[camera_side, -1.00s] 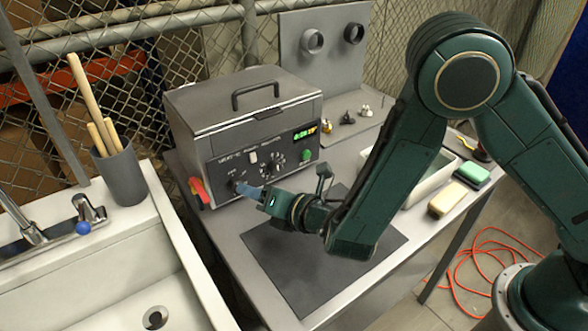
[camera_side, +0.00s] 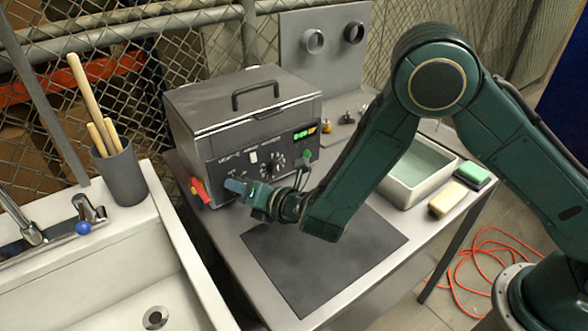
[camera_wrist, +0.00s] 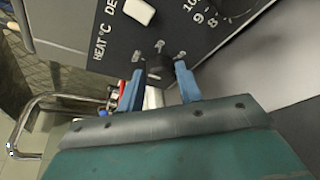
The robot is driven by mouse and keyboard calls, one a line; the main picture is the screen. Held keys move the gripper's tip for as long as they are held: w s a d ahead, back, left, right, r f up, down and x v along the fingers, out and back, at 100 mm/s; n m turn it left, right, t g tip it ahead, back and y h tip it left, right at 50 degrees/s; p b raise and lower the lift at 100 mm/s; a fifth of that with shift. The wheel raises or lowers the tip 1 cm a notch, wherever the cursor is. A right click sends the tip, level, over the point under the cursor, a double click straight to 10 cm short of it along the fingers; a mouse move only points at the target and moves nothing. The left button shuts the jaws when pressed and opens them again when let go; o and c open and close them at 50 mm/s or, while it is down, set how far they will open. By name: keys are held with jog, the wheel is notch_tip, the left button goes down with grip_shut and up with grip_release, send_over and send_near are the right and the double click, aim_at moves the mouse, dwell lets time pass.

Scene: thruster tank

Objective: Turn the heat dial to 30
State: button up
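The heat dial (camera_wrist: 160,70) is a small dark knob on the black panel, under the "HEAT °C" lettering, with small marks around it that I cannot read. Its setting is unclear. My gripper (camera_wrist: 160,72) has its two blue fingers apart, one on each side of the knob, with little room between tips and knob. I cannot make out firm contact. In the side view my gripper (camera_side: 236,186) is at the lower left of the front panel of the grey lidded tank (camera_side: 215,150), and its fingers hide the heat dial there.
A larger numbered dial (camera_side: 275,164), a white switch (camera_side: 253,157), a lit display (camera_side: 305,133) and a green button (camera_side: 307,155) share the panel. A dark mat (camera_side: 320,260) lies clear in front.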

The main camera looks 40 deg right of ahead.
jog(key=c, duration=0.5)
jog(key=shift+m, duration=0.3)
jog(key=shift+f+m+t+y, duration=0.15)
jog(key=shift+m+t+y, duration=0.35)
jog(key=shift+m+y, duration=0.65)
jog(key=shift+f+m, duration=0.1)
jog(key=shift+m, duration=0.85)
jog(key=shift+d+m+t, duration=0.1)
jog(key=shift+m+t, duration=0.6)
jog(key=shift+m, duration=0.5)
jog(key=o, duration=1)
jog(key=shift+r, duration=0.2)
